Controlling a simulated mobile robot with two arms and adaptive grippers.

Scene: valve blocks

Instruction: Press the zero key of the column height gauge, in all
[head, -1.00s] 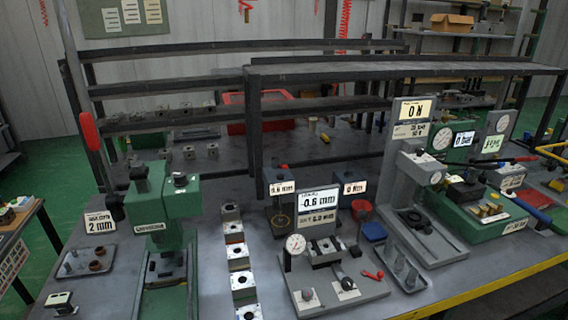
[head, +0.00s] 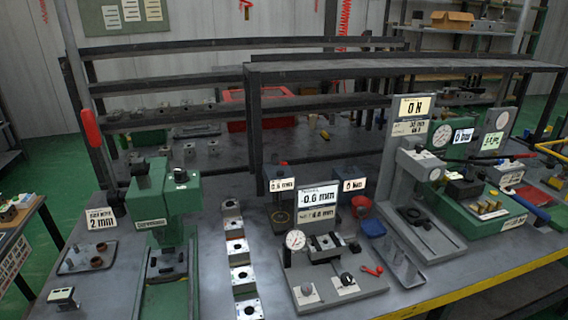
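Several measuring stations stand on the grey bench, and I cannot tell for certain which one is the column height gauge. A small dark station at the middle back has a display (head: 282,184) that appears to read 0.6 mm. In front of it, a grey fixture (head: 312,287) carries a round dial (head: 295,240), black knobs and a larger display (head: 319,197) reading about -0.6 mm. Another small display (head: 353,185) to the right appears to read 0. A zero key is too small to make out. Neither of my grippers is in view.
A green press (head: 165,220) stands left, beside a row of metal blocks (head: 240,279). A tall grey column station (head: 409,150) showing 0 N stands right, with a green test rig (head: 480,225) beyond. A small tray (head: 403,272) sits near the yellow front edge.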

